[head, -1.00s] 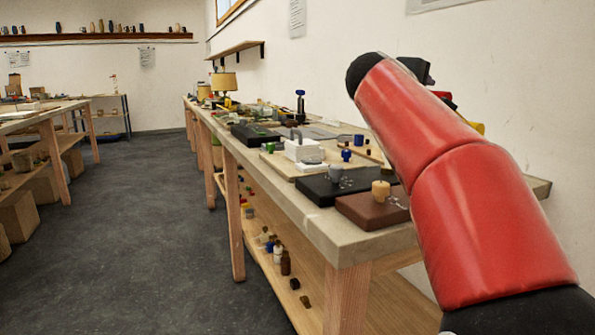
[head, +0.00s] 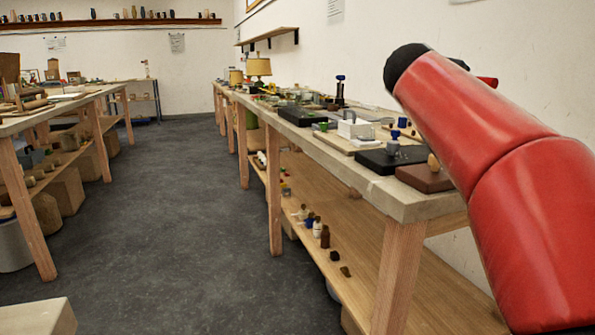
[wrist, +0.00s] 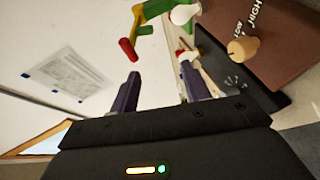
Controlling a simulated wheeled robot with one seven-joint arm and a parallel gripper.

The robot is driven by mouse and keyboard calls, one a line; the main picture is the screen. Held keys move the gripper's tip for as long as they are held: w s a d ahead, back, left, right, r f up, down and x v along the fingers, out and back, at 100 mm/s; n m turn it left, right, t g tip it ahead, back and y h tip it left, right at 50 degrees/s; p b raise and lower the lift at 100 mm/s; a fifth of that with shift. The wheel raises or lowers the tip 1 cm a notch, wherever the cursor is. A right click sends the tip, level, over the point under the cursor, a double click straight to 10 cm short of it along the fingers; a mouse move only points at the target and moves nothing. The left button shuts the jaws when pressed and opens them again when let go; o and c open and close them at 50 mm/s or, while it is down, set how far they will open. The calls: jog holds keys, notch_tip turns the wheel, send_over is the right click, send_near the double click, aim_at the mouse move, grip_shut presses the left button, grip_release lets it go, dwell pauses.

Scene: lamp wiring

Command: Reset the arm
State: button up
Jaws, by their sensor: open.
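My gripper (wrist: 158,92) is open in the wrist view, with its two dark fingers apart and nothing between them. The wrist view is turned on its side. A brown block marked HIGH and LOW (wrist: 275,25) with a tan knob (wrist: 242,48) lies to the right of the fingers, apart from them. In the head view my red arm fills the right side and the gripper is hidden behind it. The long workbench (head: 405,205) carries the brown block (head: 425,180), a black block (head: 378,162) and a white box (head: 355,129). A lamp (head: 258,68) stands farther back.
A second bench (head: 60,112) runs along the left. The grey floor (head: 170,230) between the benches is clear. A lower shelf (head: 340,250) holds small bottles. The white wall (head: 400,50) stands close behind the right bench.

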jog(key=s+a+f+m+g+y, duration=0.1)
jog(key=s+a+f+m+y, duration=0.1)
jog(key=s+f, duration=0.7)
jog(key=s+a+f+m+g+y, duration=0.2)
jog(key=s+a+f+y, duration=0.3)
jog(key=s+f, duration=0.5)
jog(key=s+a+f+m+g+y, duration=0.1)
jog(key=s+a+f+m+y, duration=0.2)
jog(key=f, duration=1.3)
jog(key=s+a, duration=0.3)
jog(key=s, duration=0.3)
jog(key=shift+s+a+g, duration=0.25)
jog(key=shift+s+g, duration=0.15)
jog(key=shift+f, duration=0.1)
